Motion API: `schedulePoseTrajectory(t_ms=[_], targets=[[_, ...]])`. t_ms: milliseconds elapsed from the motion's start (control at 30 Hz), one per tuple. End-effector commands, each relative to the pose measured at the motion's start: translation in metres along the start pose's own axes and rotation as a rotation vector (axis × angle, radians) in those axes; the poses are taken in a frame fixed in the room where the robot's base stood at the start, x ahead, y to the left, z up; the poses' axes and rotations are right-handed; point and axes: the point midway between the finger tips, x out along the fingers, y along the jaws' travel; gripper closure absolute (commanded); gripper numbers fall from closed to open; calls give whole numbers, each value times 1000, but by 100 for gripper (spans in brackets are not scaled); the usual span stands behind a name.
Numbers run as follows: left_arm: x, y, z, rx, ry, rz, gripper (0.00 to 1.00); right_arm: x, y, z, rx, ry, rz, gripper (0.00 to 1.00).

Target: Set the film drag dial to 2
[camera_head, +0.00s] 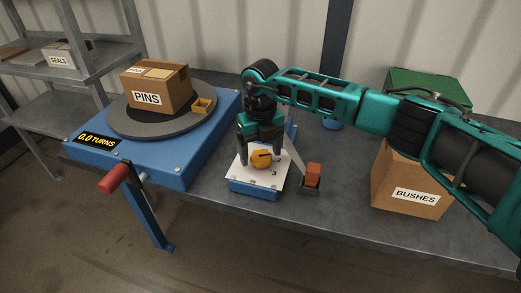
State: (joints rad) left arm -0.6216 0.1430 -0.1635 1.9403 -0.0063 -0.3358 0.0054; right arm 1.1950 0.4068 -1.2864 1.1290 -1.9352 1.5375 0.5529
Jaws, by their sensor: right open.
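The film drag dial is an orange knob (261,160) on a white-topped plate (245,178) over a blue base (254,191), near the middle of the table. A dark mark shows on the knob, and small dark print on the plate is too small to read surely. My right gripper (260,158) points down over the knob, with its fingers apart on either side of it. I cannot tell whether the fingers touch the knob. My left gripper is not in view.
A blue turntable unit with a grey disc (125,127) carries a PINS box (156,89); its red crank handle (114,179) juts out in front. An orange block on a lever (313,175) stands right of the dial. A BUSHES box (408,190) stands under my right arm.

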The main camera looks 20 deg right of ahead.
Motion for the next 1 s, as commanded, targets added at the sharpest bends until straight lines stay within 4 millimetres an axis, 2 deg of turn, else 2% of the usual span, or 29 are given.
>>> schedulePoseTrajectory(t_ms=[167,400,600,733,1000], targets=[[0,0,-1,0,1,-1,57,-29,0,1,0,-6,-1,18],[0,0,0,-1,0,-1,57,-83,0,1,0,-6,0,18],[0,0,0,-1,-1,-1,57,-114,0,1,1,-4,0,18],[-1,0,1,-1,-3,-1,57,-124,0,0,1,-3,1,18],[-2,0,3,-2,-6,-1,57,-126,0,0,0,-1,1,18]])
